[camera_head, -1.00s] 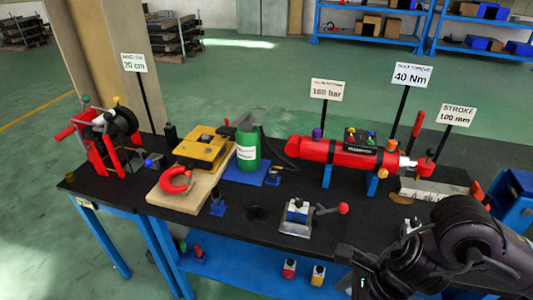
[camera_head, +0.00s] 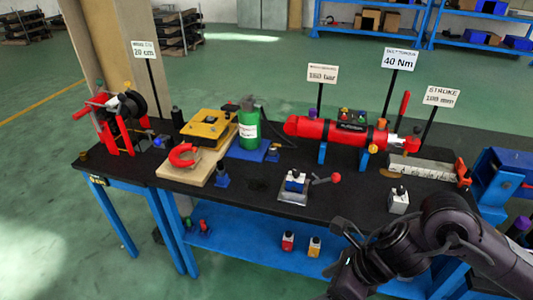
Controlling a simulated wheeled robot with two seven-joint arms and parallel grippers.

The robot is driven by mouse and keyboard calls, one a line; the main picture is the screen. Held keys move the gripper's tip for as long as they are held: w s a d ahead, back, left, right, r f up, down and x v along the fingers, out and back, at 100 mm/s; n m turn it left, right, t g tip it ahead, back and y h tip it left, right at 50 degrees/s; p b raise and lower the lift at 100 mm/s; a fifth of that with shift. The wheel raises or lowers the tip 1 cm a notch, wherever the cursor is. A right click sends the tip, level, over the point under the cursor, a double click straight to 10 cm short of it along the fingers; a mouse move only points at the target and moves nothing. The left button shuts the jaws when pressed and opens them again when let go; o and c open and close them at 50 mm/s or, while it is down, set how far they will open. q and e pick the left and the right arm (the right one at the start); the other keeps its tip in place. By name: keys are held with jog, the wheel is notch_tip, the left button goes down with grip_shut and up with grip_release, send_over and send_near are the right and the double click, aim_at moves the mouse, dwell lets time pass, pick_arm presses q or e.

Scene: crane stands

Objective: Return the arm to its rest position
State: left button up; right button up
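One dark arm of mine comes in from the lower right, in front of the table's right part. My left arm is not in view. The black table top (camera_head: 262,205) spans the middle of the view.
The table bears a red hand winch (camera_head: 122,138), a green bottle (camera_head: 248,129), a red cylinder (camera_head: 335,131) and a small device with a red-knobbed lever (camera_head: 296,186). A blue vise (camera_head: 501,178) stands at the right end. Blue lower shelf (camera_head: 255,242) holds small bottles.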

jog(key=w+a+f+m+t+y, duration=0.2)
jog(key=w+f+m+t+y, duration=0.15)
jog(key=w+f+m, duration=1.05)
jog(key=s+d+f+m+t+h, duration=0.1)
jog(key=d+f+m+h, duration=0.15)
jog(key=f+m, duration=0.45)
jog(key=s+d+f+m+t+h, duration=0.1)
jog(key=d+f+m, duration=0.3)
jog(key=f+m, duration=0.35)
jog(key=s+d+f+m+g+h, duration=0.1)
jog(key=s+d+f+m+h, duration=0.15)
jog(key=s+f+m, duration=0.45)
jog(key=s+d+f+m+g+h, duration=0.1)
jog(key=s+d+f+m, duration=0.2)
jog(key=s+f, duration=0.75)
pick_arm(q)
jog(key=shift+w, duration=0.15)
pick_arm(e)
jog(key=s+f+m+g+h, duration=0.1)
jog(key=s+f+m+g, duration=0.1)
jog(key=s, duration=0.8)
jog(key=s+d+f+m+g+h, duration=0.1)
jog(key=s+f+m, duration=0.3)
jog(key=s, duration=0.7)
notch_tip(320, 180, down, 2)
jog(key=shift+s+d+f+g, duration=0.15)
jog(key=shift+s+g, duration=0.1)
jog(key=shift+g, duration=0.2)
jog(key=shift+m+h, duration=0.25)
